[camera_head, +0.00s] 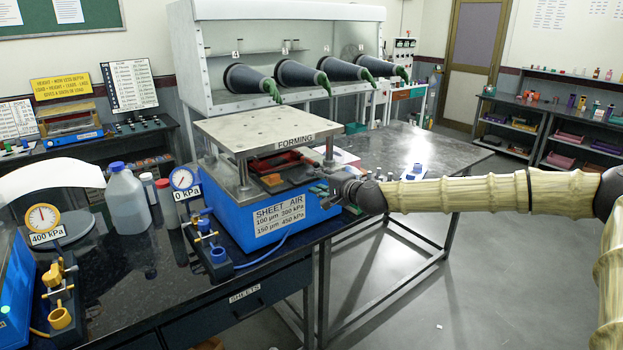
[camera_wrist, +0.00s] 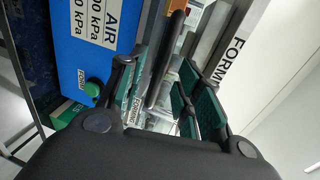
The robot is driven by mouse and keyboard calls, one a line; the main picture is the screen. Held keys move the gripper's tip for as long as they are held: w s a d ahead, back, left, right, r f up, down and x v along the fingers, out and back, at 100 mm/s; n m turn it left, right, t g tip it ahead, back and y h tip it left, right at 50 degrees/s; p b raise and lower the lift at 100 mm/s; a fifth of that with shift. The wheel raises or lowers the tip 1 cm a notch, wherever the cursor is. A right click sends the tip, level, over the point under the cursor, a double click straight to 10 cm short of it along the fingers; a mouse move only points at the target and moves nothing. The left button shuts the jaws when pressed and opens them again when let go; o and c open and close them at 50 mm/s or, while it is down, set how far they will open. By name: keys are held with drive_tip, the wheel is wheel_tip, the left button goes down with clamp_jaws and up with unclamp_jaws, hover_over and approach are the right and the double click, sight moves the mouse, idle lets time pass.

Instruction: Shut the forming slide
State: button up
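The forming press has a blue body (camera_head: 262,218) and a thick grey top plate (camera_head: 255,133) marked FORMING, held up on posts. The dark forming slide (camera_head: 296,178) lies between body and plate, with red and orange parts near it; how far out it sits is hard to tell. My gripper (camera_head: 343,188) is at the press's right front corner and hides part of that end. In the wrist view my gripper (camera_wrist: 167,92) is open, its green-padded fingers on either side of a dark bar (camera_wrist: 167,58) that looks like the slide's handle. A gap shows between bar and right pads.
A green button (camera_wrist: 92,88) is on the blue body beside my left finger. A gauge (camera_head: 182,179) reading 0 kPa and a blue valve stand (camera_head: 210,240) are left of the press. A bottle (camera_head: 127,205) stands farther left. The floor (camera_head: 480,265) at right is clear.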

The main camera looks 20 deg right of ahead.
sight(314, 180)
drive_tip(key=shift+p+x, duration=0.35)
drive_tip(key=shift+x, duration=1.2)
drive_tip(key=shift+c, duration=0.4)
clamp_jaws()
